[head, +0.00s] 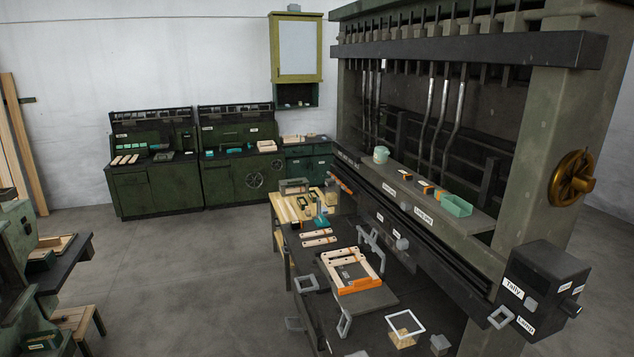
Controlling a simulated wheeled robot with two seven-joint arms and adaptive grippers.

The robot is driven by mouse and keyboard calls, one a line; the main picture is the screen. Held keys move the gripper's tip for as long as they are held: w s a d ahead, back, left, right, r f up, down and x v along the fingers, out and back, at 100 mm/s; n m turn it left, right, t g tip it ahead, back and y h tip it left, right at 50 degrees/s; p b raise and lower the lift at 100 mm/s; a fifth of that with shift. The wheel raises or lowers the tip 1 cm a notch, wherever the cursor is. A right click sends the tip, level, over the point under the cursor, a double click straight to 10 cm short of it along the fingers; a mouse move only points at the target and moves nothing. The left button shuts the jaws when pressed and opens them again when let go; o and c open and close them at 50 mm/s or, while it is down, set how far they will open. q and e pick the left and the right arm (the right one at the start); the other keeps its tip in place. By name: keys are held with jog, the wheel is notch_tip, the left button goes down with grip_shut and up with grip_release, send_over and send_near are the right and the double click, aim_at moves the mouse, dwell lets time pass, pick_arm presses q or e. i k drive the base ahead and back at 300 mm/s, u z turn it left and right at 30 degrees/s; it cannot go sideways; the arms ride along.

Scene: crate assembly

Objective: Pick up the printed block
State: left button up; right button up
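No block with clear printing can be made out from this distance. A small light wooden block (403,337) sits at the near end of the dark workbench, with a white square frame (418,317) around or over it; I cannot tell which. A partly built wooden crate (374,264) with an orange front edge lies on the bench, with small dark pieces inside it. I cannot tell whether any of these is the printed block. Neither of my grippers can be made out in the head view.
Two light slats (318,232) lie behind the crate. Grey brackets (345,323) stand around the bench edge. A large dark machine (545,285) rises on the right. Green cabinets (155,190) line the back wall. The grey floor (190,270) left of the bench is clear.

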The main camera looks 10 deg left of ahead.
aim_at(402, 173)
jog(key=u, duration=0.4)
jog(key=k, duration=0.6)
jog(key=u, duration=1.35)
jog(key=i, duration=1.8)
jog(key=z, duration=0.35)
jog(key=i, duration=1.05)
jog(key=z, duration=0.75)
